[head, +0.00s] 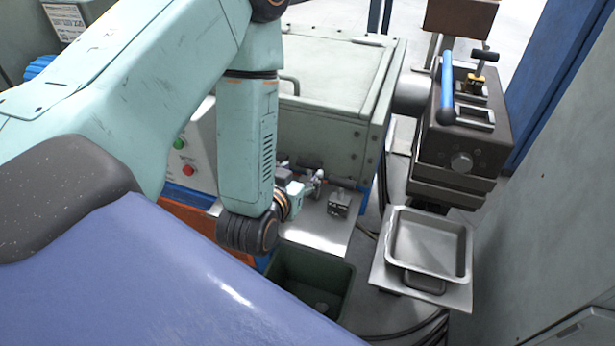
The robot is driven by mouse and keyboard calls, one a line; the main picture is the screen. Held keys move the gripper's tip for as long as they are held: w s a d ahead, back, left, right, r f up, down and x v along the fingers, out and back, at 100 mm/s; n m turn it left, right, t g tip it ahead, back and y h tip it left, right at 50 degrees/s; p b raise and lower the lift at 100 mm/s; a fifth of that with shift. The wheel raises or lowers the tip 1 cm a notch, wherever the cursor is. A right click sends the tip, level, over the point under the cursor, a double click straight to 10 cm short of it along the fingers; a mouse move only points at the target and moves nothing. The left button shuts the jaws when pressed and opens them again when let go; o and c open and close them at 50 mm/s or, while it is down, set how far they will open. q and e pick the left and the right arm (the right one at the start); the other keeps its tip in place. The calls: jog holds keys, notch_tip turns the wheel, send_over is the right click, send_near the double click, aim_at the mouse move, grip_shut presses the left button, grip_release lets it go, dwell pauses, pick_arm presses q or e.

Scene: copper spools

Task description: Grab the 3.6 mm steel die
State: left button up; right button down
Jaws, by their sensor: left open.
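My left arm comes in from the left and bends down at the middle. Its left gripper (318,181) is open, low over a bare metal shelf (318,234), and is partly hidden behind my own wrist. A small grey steel block (340,203), which looks like a die, stands on the shelf just right of the gripper, apart from the fingers. A marking on its front is too small to read, so I cannot tell its size. My right gripper is not in view.
A pale green machine housing (330,75) stands behind the shelf. A dark green bin (312,280) is below its front edge. At right are an empty metal tray (428,243) and a dark machine block with a blue handle (447,85). A wall closes off the right side.

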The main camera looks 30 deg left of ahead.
aim_at(309, 163)
pick_arm(q)
jog(key=b+x, duration=0.1)
jog(key=x, duration=0.5)
jog(key=shift+w, duration=0.3)
jog(key=shift+r, duration=0.1)
jog(key=shift+a, duration=0.1)
jog(key=shift+w, duration=0.1)
jog(key=shift+c, duration=1.4)
grip_shut()
